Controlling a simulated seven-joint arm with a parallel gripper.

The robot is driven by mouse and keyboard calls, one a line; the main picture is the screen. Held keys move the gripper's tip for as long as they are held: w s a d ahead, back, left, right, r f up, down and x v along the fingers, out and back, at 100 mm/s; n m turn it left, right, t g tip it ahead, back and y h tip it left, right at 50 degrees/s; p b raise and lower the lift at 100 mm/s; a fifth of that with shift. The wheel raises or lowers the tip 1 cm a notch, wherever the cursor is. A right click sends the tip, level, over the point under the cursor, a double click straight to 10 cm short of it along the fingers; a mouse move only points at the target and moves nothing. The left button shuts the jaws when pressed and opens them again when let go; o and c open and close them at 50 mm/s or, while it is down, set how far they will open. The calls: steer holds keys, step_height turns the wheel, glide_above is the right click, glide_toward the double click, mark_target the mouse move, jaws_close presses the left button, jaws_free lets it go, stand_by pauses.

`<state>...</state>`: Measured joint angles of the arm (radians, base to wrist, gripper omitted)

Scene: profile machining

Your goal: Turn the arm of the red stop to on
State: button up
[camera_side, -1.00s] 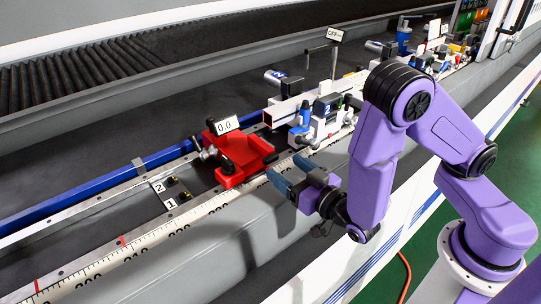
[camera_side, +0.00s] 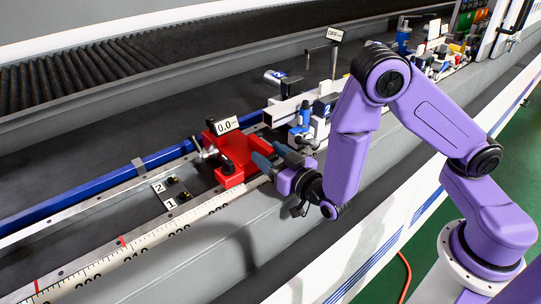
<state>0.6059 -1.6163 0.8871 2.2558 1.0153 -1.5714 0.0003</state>
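The red stop (camera_side: 232,158) sits on the rail at the middle of the side view. I cannot tell which part is the arm to be turned. I cannot tell whether a finger touches the stop.
A white and blue clamp unit (camera_side: 318,118) stands just behind my gripper. A post carries an OFF sign (camera_side: 335,34). A plate marked 1 and 2 (camera_side: 166,192) lies left of the stop. A ruler scale (camera_side: 150,240) runs along the front.

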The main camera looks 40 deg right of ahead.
steer(key=shift+a, duration=0.15)
jaws_close()
